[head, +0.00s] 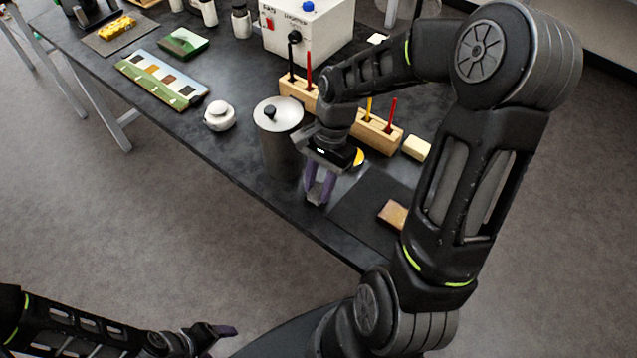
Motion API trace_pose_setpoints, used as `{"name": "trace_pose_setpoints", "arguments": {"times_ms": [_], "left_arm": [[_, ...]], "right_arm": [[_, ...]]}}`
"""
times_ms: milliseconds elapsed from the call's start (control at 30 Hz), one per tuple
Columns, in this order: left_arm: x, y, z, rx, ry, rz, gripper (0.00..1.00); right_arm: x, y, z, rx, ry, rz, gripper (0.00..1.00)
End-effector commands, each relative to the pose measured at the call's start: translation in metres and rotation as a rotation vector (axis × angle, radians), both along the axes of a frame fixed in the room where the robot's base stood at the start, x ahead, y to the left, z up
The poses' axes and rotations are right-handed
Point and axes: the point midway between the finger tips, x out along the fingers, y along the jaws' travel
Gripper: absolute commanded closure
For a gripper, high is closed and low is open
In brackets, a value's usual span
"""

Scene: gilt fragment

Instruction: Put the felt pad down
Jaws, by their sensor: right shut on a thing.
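My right gripper (319,192) points down over the front part of the dark table (240,165), just right of a grey lidded canister (281,140). Its purple fingers are shut on the felt pad, which hardly shows between them. I cannot tell whether the pad touches the table. My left gripper (228,331) is low at the bottom left, off the table; its opening cannot be made out.
A dark mat (365,200) with a brown block (393,214) lies right of my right gripper. Behind stand a wooden rack (380,133) and a cream block (416,147).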

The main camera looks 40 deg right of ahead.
Motion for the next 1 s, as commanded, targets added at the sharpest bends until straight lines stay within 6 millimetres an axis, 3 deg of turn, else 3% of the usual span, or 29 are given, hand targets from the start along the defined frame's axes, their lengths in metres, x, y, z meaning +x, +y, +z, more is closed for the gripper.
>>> {"name": "trace_pose_setpoints", "arguments": {"times_ms": [300, 333, 600, 1000], "left_arm": [[0.0002, -0.0001, -0.0035, 0.000, 0.000, 0.000, 0.29], [0.0003, -0.0001, -0.0033, -0.001, -0.001, -0.001, 0.29], [0.0003, -0.0001, -0.0022, -0.001, -0.001, -0.001, 0.29], [0.0001, 0.0001, -0.0013, 0.000, 0.000, 0.000, 0.29]], "right_arm": [[0.0001, 0.0000, -0.0039, -0.001, 0.000, 0.000, 1.00], [0.0002, -0.0002, -0.0037, -0.001, -0.001, 0.000, 0.69], [0.0001, -0.0001, -0.0026, -0.001, 0.000, 0.000, 0.48], [0.0012, -0.0019, 0.0051, -0.002, -0.003, -0.001, 0.48]]}}
